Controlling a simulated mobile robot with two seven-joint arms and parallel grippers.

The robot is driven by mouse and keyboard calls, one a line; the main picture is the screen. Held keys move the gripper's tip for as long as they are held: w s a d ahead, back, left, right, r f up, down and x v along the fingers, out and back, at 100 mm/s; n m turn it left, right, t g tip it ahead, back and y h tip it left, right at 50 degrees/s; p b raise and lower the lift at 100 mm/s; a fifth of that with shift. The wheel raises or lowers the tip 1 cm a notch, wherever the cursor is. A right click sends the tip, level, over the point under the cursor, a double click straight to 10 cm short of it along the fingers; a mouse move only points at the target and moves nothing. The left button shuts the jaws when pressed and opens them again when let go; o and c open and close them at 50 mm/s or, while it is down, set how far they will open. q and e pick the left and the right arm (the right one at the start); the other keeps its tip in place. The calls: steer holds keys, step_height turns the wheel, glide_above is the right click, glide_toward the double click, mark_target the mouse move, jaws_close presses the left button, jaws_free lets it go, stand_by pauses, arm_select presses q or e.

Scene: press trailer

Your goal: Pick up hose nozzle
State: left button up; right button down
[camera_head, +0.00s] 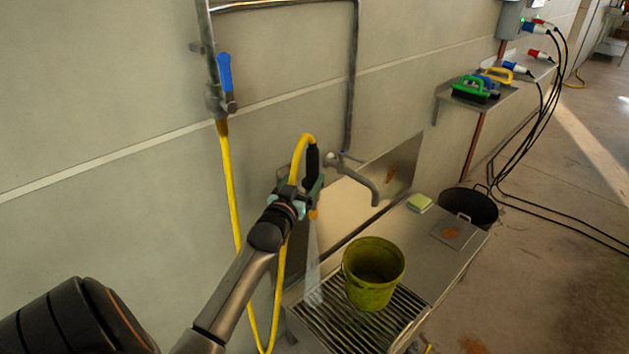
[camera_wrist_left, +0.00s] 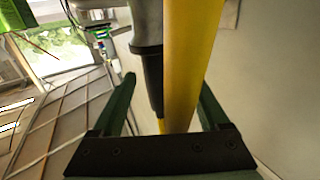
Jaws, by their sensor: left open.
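The hose nozzle (camera_head: 313,160) is black with an orange tip and hangs upright against the wall beside the tap, on the end of a looped yellow hose (camera_head: 228,185). A pale spray seems to fall from its tip toward the grate. My left gripper (camera_head: 308,192) is at the nozzle, and its jaws cover part of it. In the left wrist view, the open green fingers (camera_wrist_left: 165,108) stand on either side of the yellow hose (camera_wrist_left: 190,60) and a dark tapered part (camera_wrist_left: 153,80). Contact cannot be told. My right gripper is not in view.
A green bucket (camera_head: 372,282) stands on the slatted grate (camera_head: 350,325) of the metal sink. The grey tap (camera_head: 362,180) is just right of the nozzle. A blue-handled valve (camera_head: 225,75) and pipes are on the wall. A black bucket (camera_head: 470,207) stands beyond the bench.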

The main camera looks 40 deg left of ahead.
arm_select(q)
steer(key=shift+d+b+x, duration=0.1)
steer(key=shift+b+x, duration=0.05)
steer(key=shift+x, duration=1.55)
steer(key=shift+d+b+x, duration=0.15)
steer(key=shift+x, duration=1.55)
steer(key=shift+w+r, duration=0.1)
jaws_close()
